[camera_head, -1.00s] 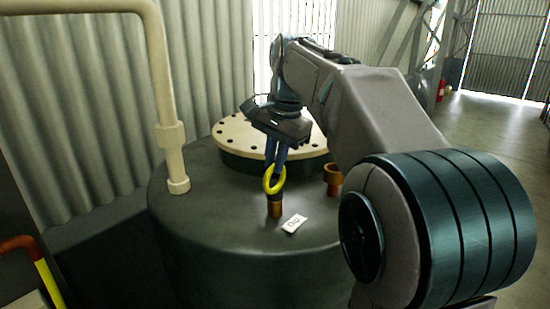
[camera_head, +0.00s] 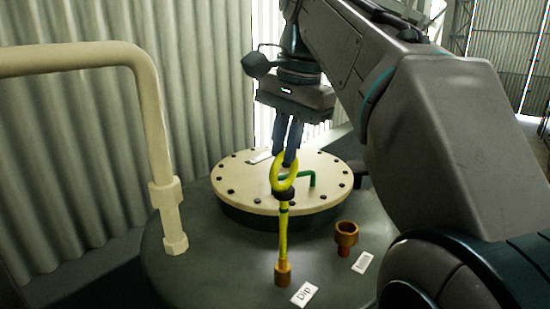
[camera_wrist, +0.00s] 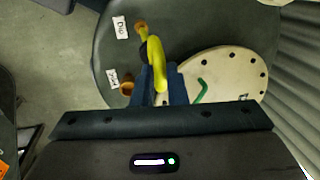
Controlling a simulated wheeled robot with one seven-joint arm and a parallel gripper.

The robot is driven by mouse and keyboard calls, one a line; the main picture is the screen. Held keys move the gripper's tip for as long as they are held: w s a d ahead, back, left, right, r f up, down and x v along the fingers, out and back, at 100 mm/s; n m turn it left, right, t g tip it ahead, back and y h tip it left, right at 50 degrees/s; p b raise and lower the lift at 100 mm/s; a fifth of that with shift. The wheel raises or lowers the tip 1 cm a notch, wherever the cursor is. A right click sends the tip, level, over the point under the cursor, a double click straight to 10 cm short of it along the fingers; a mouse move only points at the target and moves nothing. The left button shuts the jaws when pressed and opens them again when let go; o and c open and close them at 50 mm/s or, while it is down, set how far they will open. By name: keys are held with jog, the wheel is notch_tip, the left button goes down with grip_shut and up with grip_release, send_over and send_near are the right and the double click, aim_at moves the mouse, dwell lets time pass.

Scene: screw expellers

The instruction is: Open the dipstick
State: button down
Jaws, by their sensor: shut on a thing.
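The dipstick (camera_head: 283,232) has a yellow ring handle, a dark cap below it and a yellow-green rod. My gripper (camera_head: 287,160) is shut on the ring and holds the dipstick nearly upright above the tank. The rod's lower end is at or inside the brass tube (camera_head: 283,274), so its tip is hidden. A white "Dip" label (camera_head: 305,294) lies beside this tube. In the wrist view the yellow ring (camera_wrist: 157,65) is between my fingers (camera_wrist: 159,82), and the "Dip" label (camera_wrist: 120,27) is at upper left.
The dark tank (camera_head: 210,262) carries a bolted cream lid (camera_head: 240,198) with a green handle (camera_head: 312,178). A second brass fitting (camera_head: 346,236) stands to the right, with its own label (camera_head: 363,262). A cream pipe (camera_head: 155,130) rises at left before a corrugated wall.

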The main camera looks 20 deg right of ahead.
jog(key=shift+r, duration=0.45)
jog(key=c, duration=1.5)
grip_release()
jog(key=shift+d, duration=0.1)
jog(key=shift+o, duration=0.2)
jog(key=shift+f, duration=0.1)
